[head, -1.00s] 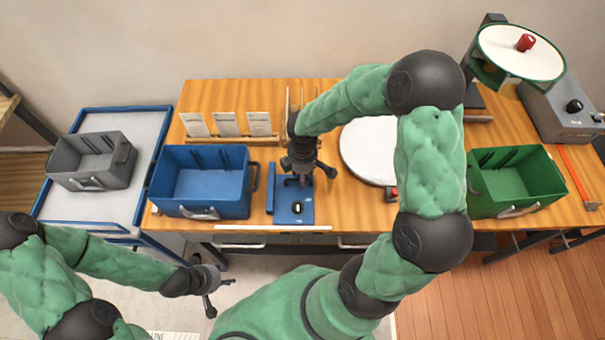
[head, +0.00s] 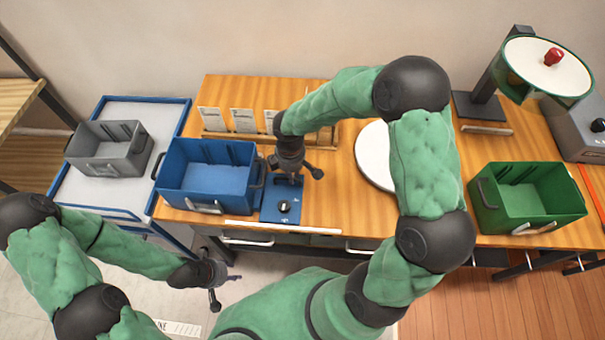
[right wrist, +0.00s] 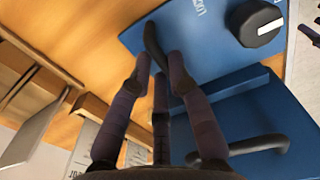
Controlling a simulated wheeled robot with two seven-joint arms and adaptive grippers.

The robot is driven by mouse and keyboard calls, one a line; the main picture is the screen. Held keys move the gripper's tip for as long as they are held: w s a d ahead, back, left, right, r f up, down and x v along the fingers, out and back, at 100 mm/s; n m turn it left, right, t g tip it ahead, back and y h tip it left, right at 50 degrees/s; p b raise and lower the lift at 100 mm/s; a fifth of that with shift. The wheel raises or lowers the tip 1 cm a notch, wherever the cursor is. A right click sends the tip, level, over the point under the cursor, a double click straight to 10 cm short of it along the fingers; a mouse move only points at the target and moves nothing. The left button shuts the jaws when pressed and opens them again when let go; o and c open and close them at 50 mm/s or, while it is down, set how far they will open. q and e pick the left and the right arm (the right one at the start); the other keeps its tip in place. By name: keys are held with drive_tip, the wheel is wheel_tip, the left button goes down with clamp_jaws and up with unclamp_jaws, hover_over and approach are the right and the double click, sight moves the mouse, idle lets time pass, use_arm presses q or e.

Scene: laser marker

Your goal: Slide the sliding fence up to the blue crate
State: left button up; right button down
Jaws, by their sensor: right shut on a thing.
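The sliding fence (head: 283,212) is a blue plate with a black-and-white knob and a raised bar along its left side. It stands on the table just right of the blue crate (head: 205,182). In the right wrist view, the fence (right wrist: 205,35) shows its knob and white lettering, and its raised bar lies close along the crate (right wrist: 265,115); I cannot tell whether they touch. My right gripper (head: 292,178) is shut on the fence's black handle, and its fingertips (right wrist: 158,60) close around it in the wrist view. My left gripper (head: 228,288) hangs open and empty before the table.
A wooden rack with white cards (head: 245,124) stands behind the fence. A white disc (head: 373,158) lies to its right, partly hidden by my right arm. A green crate (head: 530,200) stands further right. A grey bin (head: 105,150) sits on a cart at left.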

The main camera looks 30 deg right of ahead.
drive_tip(key=c, duration=1.2)
unclamp_jaws()
drive_tip(key=shift+a, duration=0.1)
drive_tip(key=shift+o, duration=0.2)
wheel_tip(320, 180, up, 12)
